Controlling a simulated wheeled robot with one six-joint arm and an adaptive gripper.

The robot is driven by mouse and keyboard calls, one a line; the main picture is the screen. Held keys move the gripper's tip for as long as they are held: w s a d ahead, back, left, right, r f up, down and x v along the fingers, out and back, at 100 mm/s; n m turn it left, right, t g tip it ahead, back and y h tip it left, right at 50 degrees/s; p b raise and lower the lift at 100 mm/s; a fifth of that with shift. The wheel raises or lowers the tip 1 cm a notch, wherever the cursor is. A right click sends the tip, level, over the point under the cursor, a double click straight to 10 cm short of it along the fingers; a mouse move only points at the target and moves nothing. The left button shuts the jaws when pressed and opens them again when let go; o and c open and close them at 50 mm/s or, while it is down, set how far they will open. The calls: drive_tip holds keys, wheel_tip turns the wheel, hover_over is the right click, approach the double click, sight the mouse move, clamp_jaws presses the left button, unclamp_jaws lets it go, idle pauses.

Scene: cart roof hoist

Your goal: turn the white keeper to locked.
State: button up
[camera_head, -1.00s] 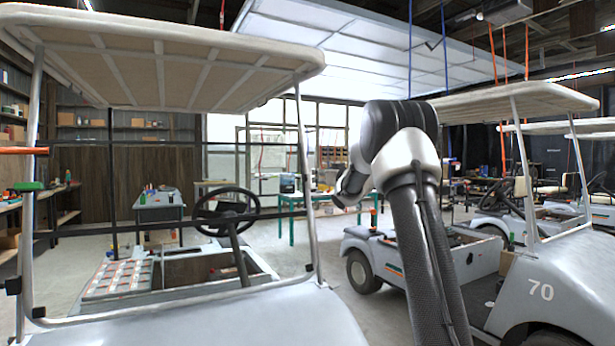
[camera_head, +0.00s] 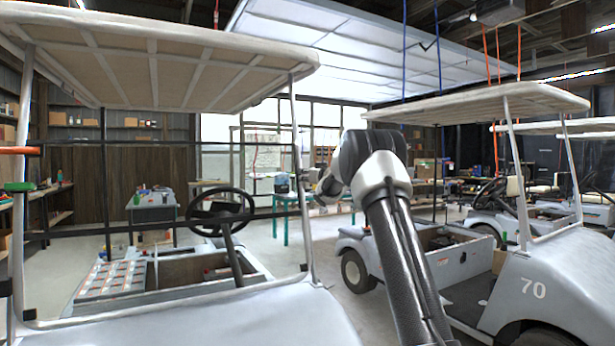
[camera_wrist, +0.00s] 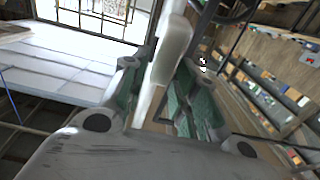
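In the wrist view a white, elongated block (camera_wrist: 172,50), which looks like the white keeper, stands between the green-padded fingers of my gripper (camera_wrist: 168,58). A thinner pale bar runs below it. The fingertips lie close on both sides of the block; I cannot tell whether they touch it. In the head view my gripper (camera_head: 324,190) is small and partly hidden by my arm, just right of the near cart's right front roof post (camera_head: 299,170). The keeper is not distinct there, so its locked or unlocked position cannot be read.
The near cart's roof (camera_head: 160,60) hangs above left. A green handle (camera_head: 19,187) and an orange handle (camera_head: 18,150) sit by its left post. A steering wheel (camera_head: 222,210) is behind. Cart 70 (camera_head: 545,300) stands right, with open floor between the carts.

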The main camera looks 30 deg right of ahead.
clamp_jaws()
drive_tip(key=shift+m, duration=0.3)
drive_tip(key=m+h, duration=0.1)
drive_tip(key=m, duration=0.3)
drive_tip(key=shift+d, duration=0.1)
drive_tip(key=m+h, duration=0.1)
drive_tip(key=m, duration=0.4)
drive_tip(key=shift+d+g, duration=0.1)
drive_tip(key=shift+g, duration=0.2)
drive_tip(key=m+g+h, duration=0.1)
drive_tip(key=m, duration=0.5)
drive_tip(key=shift+d+f, duration=0.1)
drive_tip(key=shift+f, duration=0.05)
drive_tip(key=shift+f+m+g, duration=0.15)
drive_tip(key=shift+m+g, duration=0.25)
drive_tip(key=shift+m, duration=1.9)
